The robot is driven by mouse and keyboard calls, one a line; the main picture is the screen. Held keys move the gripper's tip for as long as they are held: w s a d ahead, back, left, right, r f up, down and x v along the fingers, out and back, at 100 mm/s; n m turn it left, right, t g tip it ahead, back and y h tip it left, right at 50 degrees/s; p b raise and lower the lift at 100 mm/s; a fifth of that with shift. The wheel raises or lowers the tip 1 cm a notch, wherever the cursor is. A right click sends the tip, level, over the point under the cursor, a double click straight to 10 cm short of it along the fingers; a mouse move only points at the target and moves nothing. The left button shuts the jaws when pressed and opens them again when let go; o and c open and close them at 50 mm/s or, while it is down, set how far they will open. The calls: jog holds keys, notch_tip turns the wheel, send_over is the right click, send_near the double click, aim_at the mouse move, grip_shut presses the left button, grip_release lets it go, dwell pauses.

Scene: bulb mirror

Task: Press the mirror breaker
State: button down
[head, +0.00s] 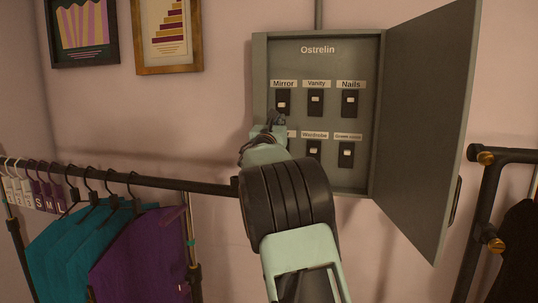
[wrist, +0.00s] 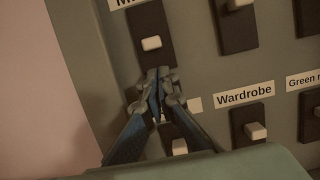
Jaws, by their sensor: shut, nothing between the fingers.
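The mirror breaker (head: 283,101) is the top left switch in the grey breaker box, under the label "Mirror" (head: 284,84). It also shows in the wrist view (wrist: 151,43) as a dark plate with a pale toggle. My gripper (head: 274,121) is shut and empty. Its fingertips (wrist: 158,77) appear just below the mirror breaker's toggle, over or near the plate's lower end. I cannot tell whether they touch it. My gripper and arm cover much of the lower left switch and its label.
The box (head: 318,187) has its door (head: 425,120) swung open to the right. Vanity (head: 315,101), Nails (head: 350,102), Wardrobe (head: 314,149) and another labelled switch (head: 347,153) sit close by. A clothes rail (head: 160,181) stands left, a black rack (head: 487,200) right.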

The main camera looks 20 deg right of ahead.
jog(key=b+v, duration=0.5)
jog(key=v, duration=1.5)
jog(key=shift+r, duration=0.15)
